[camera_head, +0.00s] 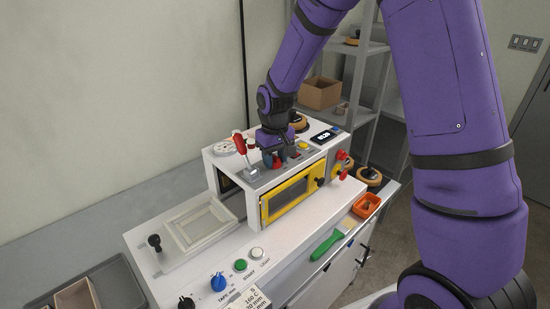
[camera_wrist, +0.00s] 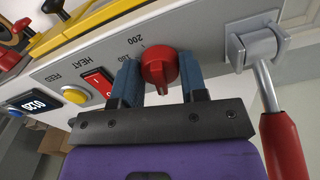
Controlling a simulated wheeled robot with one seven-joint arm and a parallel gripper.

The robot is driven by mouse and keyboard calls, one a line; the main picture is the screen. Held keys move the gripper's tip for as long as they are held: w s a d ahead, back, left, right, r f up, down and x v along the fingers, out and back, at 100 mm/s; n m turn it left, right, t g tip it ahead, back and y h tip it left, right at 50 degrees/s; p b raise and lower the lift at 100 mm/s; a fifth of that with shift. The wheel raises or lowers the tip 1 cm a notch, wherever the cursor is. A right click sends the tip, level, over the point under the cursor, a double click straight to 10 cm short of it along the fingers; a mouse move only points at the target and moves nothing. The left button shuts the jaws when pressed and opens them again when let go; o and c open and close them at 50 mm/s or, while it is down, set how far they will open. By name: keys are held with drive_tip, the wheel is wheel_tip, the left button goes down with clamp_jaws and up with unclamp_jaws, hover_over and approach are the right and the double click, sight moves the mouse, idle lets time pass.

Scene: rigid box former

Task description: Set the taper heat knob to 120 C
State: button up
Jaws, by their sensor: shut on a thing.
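The taper heat knob is a red round knob (camera_wrist: 159,69) on the grey top panel of the machine, seen in the wrist view. Scale marks "200" and "180" show beside it, and the word HEAT is printed nearby; the rest of the scale is hidden by my gripper. My gripper (camera_wrist: 160,80) has its two blue fingers on either side of the knob, shut on it. In the head view my gripper (camera_head: 274,159) reaches down onto the machine top, and the knob is mostly hidden there. The exact pointer setting cannot be read.
A red-handled lever (camera_wrist: 283,140) stands close to the right of my gripper in the wrist view. A red rocker switch (camera_wrist: 98,82), a yellow button (camera_wrist: 75,96) and a display reading about 0120 (camera_wrist: 30,104) lie to the left. A yellow-framed window (camera_head: 288,196) fronts the machine.

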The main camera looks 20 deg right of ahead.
sight(275, 156)
drive_tip(key=shift+n, duration=1.2)
drive_tip(key=o, duration=0.9)
wheel_tip(275, 156, up, 11)
drive_tip(key=shift+f, duration=0.1)
